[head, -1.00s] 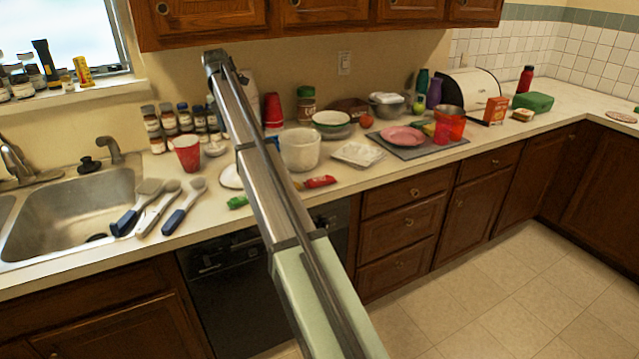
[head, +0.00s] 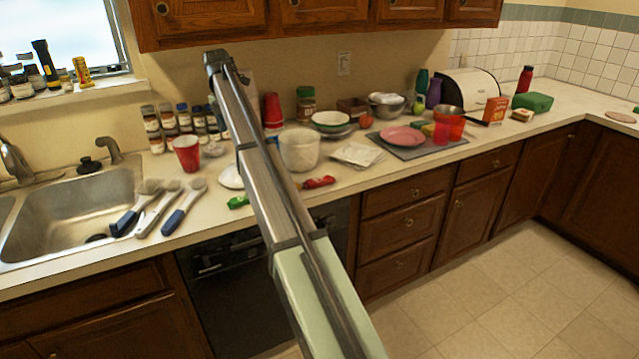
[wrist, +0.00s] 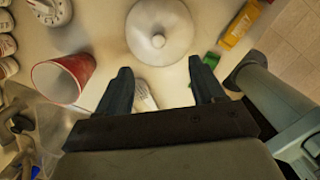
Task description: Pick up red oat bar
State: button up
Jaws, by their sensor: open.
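The red oat bar (head: 318,182) lies flat on the counter in the head view, just right of my arm and near the counter's front edge. A yellow-orange packet (wrist: 240,22) shows at the upper right of the wrist view; I cannot tell for certain that it is the same bar. My gripper (wrist: 160,65) is open and empty above the counter, its two dark fingers spread. The packet lies beyond and right of the right finger. In the head view my arm hides my gripper.
A white knobbed lid (wrist: 158,40) lies just beyond the fingers. A red cup (wrist: 65,78) is on the left. A green packet (wrist: 208,62) is by the right finger. Brushes (head: 157,207) lie beside the sink. A white pot (head: 299,150) stands behind the bar.

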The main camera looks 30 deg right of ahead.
jog(key=s+d, duration=0.2)
jog(key=d, duration=0.4)
jog(key=m+g+h, duration=0.1)
jog(key=m+h, duration=0.2)
jog(key=m, duration=0.5)
send_over(319, 179)
jog(key=a, duration=0.3)
jog(key=f, duration=1.1)
jog(key=shift+s+d+f, duration=0.25)
jog(key=shift+s+f, duration=0.1)
jog(key=shift+s, duration=0.05)
jog(key=shift+w+x, duration=0.15)
jog(key=shift+x, duration=1.25)
jog(key=shift+w+x, duration=0.2)
jog(key=shift+x, duration=1.25)
jog(key=shift+f, duration=0.15)
jog(key=shift+c, duration=0.3)
jog(key=c, duration=1.1)
